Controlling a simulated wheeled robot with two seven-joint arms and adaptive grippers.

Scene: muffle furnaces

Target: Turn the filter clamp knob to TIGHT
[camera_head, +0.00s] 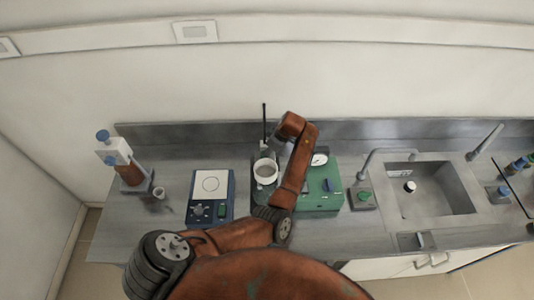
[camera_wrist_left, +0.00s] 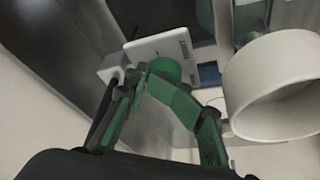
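A white funnel cup (camera_head: 265,170) stands at the middle of the bench, left of a green unit (camera_head: 322,196) with a round gauge. In the left wrist view the white cup (camera_wrist_left: 275,85) is large at the right. A round green knob-like part (camera_wrist_left: 165,68) sits just beyond the fingertips of my left gripper (camera_wrist_left: 146,78). Its dark green fingers converge, tips close together; whether they touch that part is unclear. In the head view my orange arm hides the gripper and the area behind it. My right gripper is not in view.
A blue device with a white top plate (camera_head: 210,184) is left of the cup, and a bottle dispenser (camera_head: 127,163) farther left. A thin black rod (camera_head: 264,122) rises behind the cup. A sink (camera_head: 433,192) with a tap lies to the right.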

